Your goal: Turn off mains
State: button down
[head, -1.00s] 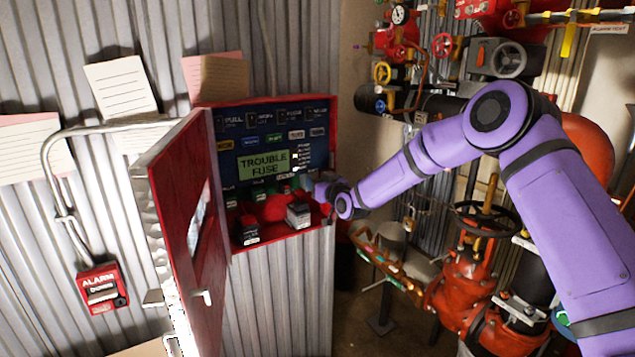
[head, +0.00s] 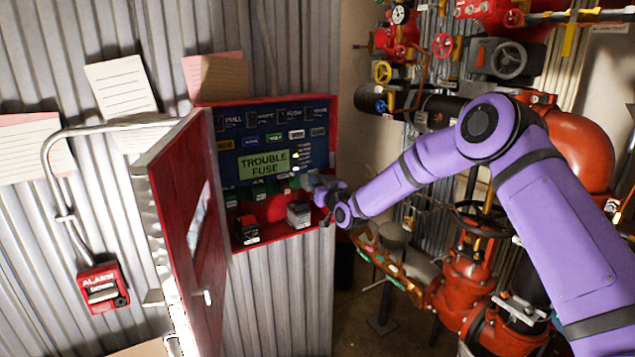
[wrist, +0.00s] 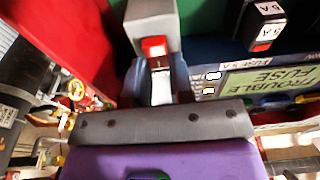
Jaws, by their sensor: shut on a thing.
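The open red panel box (head: 333,150) hangs on the corrugated wall, with a dark blue face and a green "TROUBLE FUSE" screen (head: 263,164). A grey block (head: 299,214) sits at its lower right. In the wrist view a grey block (wrist: 152,22) with a lit red square is straight ahead. My gripper (head: 310,182) is at the panel's right side, just above the grey block. In the wrist view my gripper (wrist: 160,82) is shut on a pale, narrow lever-like part at the block's near end. The fingers hide part of it, and I see no readable mains label.
The panel's red door (head: 188,225) stands open at the left. A dark block (head: 247,230) sits at the box's lower left. Red valves and pipes (head: 465,285) crowd the right, near my arm. A red alarm box (head: 102,288) is on the wall.

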jog(key=shift+f+t+y, duration=0.25)
jog(key=shift+t+y, duration=0.35)
jog(key=shift+t, duration=0.3)
jog(key=c, duration=1)
grip_release()
jog(key=shift+s+d, duration=0.1)
jog(key=v, duration=1)
jog(key=shift+s, duration=0.3)
jog(key=shift+d+f, duration=0.1)
jog(key=shift+d, duration=0.05)
